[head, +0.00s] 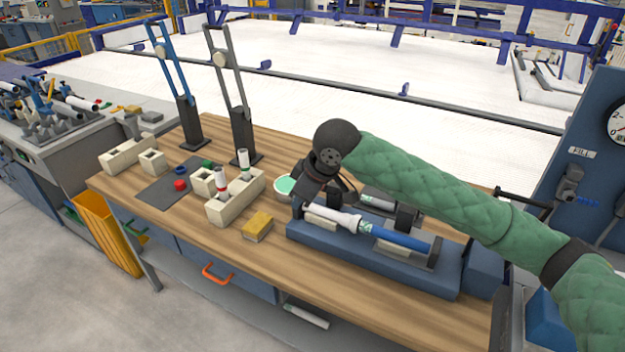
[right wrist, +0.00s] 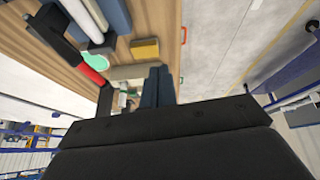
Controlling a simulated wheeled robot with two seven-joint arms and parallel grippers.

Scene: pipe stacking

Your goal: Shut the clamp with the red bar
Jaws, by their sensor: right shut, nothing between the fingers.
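My right gripper (head: 302,198) is over the left end of the blue pipe fixture (head: 370,270), its fingers mostly hidden by the hand in the head view. In the right wrist view its fingers (right wrist: 158,86) are together and hold nothing. A red bar (right wrist: 92,73) with dark ends shows left of the fingers there, apart from them; it is hidden in the head view, and I cannot tell how far its clamp is closed. A white pipe (head: 335,217) joined to a blue pipe (head: 400,239) lies in the fixture. My left gripper is not in view.
A yellow sponge (head: 257,226) and a cream block (head: 237,198) with upright tubes stand left of the fixture. Two tall stands, one blue (head: 185,105) and one black (head: 240,130), rise at the back left.

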